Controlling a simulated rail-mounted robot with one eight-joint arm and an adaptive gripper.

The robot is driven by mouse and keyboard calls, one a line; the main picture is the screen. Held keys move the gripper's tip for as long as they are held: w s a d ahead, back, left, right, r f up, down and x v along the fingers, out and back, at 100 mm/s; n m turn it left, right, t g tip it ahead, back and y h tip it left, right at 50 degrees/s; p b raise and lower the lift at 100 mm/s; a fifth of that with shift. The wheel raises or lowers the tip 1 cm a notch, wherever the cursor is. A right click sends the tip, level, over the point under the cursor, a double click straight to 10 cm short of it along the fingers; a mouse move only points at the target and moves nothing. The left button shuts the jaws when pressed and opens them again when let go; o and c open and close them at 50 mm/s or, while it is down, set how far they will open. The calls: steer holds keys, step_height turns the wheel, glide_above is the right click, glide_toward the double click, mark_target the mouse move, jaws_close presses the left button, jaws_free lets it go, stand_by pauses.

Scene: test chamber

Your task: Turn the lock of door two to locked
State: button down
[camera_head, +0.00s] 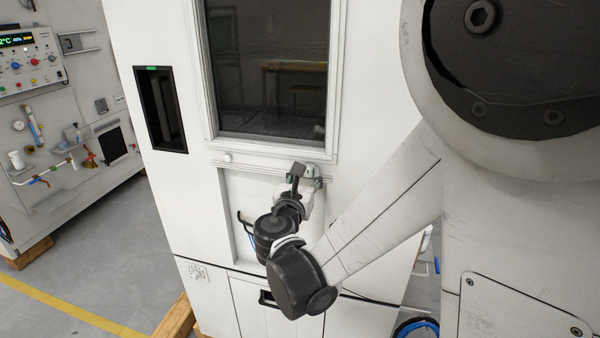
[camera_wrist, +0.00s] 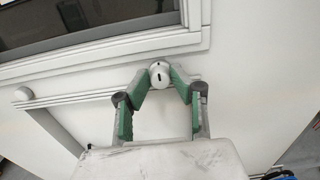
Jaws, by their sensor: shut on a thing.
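A round white lock knob (camera_wrist: 159,72) with a dark slot sits on the white cabinet front, just below the window frame's corner in the wrist view. The slot looks close to upright in that view. My gripper (camera_wrist: 161,79) has its two green-padded fingertips on either side of the knob and is shut on it. In the head view my gripper (camera_head: 308,173) is at the right end of the ledge under the window, and it mostly hides the knob. No door number or lock marking can be read.
A second white knob (camera_head: 228,157) is at the left end of the ledge; it also shows in the wrist view (camera_wrist: 23,94). A dark window (camera_head: 268,70) is above. A dark slot opening (camera_head: 160,110) is to the left. A lab bench (camera_head: 60,125) stands farther left.

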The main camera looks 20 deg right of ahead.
steer(key=shift+m+b, duration=0.3)
steer(key=shift+m, duration=0.1)
steer(key=m+b, duration=0.2)
steer(key=m, duration=0.1)
steer(key=shift+f+m, duration=0.1)
steer(key=shift+m, duration=0.2)
steer(key=m+b, duration=0.2)
steer(key=m, duration=0.2)
steer(key=shift+d+m+b, duration=0.1)
steer(key=shift+m+b, duration=0.2)
steer(key=m+b, duration=0.1)
steer(key=m, duration=0.3)
steer(key=shift+b, duration=0.35)
steer(key=shift+m+b, duration=0.65)
steer(key=shift+m, duration=1.85)
steer(key=c, duration=1.5)
jaws_free()
steer(key=shift+s, duration=0.1)
